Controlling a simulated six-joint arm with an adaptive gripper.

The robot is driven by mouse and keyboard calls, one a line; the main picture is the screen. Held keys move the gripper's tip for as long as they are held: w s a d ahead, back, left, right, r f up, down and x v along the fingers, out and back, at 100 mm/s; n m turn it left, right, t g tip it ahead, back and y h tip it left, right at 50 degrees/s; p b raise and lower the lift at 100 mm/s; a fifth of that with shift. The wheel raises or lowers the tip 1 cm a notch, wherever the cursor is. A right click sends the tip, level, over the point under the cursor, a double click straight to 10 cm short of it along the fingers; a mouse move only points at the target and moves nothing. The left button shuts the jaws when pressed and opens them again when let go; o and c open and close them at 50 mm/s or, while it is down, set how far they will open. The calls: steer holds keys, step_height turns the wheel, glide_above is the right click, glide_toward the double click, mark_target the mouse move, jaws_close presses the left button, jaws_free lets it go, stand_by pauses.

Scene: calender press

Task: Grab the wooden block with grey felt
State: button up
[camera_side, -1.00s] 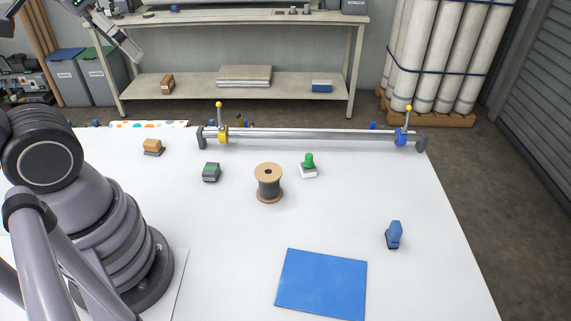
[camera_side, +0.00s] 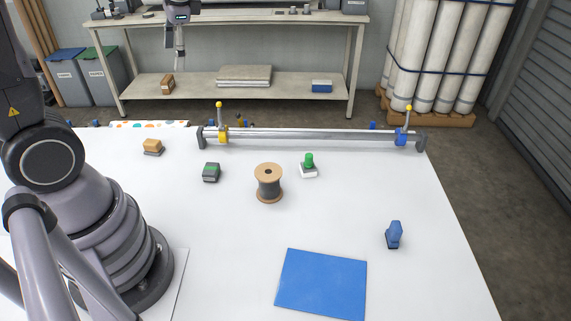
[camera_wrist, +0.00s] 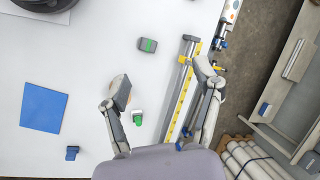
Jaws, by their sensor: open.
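The wooden block with grey felt (camera_side: 153,146) sits on the white table at the far left, in the side view. Its tan wooden top rests on a dark grey base. I do not see it in the wrist view. My gripper (camera_side: 178,66) hangs pointing down, high up and to the right of the block in the side view, apart from it. In the wrist view my gripper (camera_wrist: 163,82) has its two fingers spread wide, with nothing held between them.
A grey-and-green block (camera_side: 211,172), a spool (camera_side: 268,184), a green-topped white piece (camera_side: 308,167) and a blue block (camera_side: 394,234) stand on the table. A metal rail (camera_side: 310,135) with upright yellow-knobbed levers runs along the back. A blue mat (camera_side: 321,284) lies at the front.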

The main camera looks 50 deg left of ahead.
steer(key=w+a+f+m+g+y, duration=0.2)
steer(key=w+a+f, duration=0.15)
steer(key=f, duration=0.25)
steer(key=w+a+f+m+g+y, duration=0.1)
steer(key=w+a+f+m+g, duration=0.2)
steer(key=f, duration=0.4)
steer(key=m+g+y, duration=0.2)
steer(key=m+y, duration=0.1)
steer(key=y, duration=0.1)
glide_toward(159, 144)
steer(key=x, duration=1.1)
jaws_close()
steer(key=shift+r, duration=0.1)
